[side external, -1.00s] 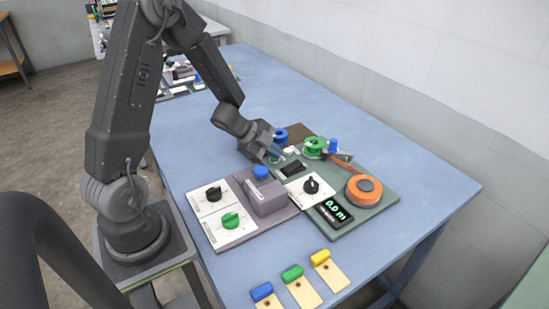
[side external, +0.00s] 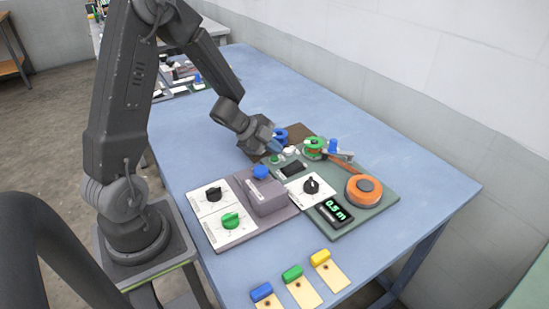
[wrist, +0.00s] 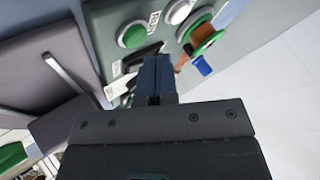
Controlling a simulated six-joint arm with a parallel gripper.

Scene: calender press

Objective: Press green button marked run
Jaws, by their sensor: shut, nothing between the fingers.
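The green button (wrist: 133,36) sits on the grey-green panel (wrist: 105,18) in the wrist view, beside a white button (wrist: 178,12). A small label is next to it, but I cannot read it. In the side view the green button (side external: 274,159) shows just below my gripper (side external: 276,150). My gripper's blue-grey fingers (wrist: 155,75) are shut and empty. In the wrist view the fingertips appear apart from the green button. The panel display (side external: 335,211) shows green digits that read about 0.5 m.
A large orange roll (side external: 364,190) and a green spool (side external: 314,147) stand on the panel. A black knob (side external: 311,185) is between them and a grey box (side external: 266,196). A second panel has a green knob (side external: 231,221). Coloured tabs (side external: 292,272) lie in front.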

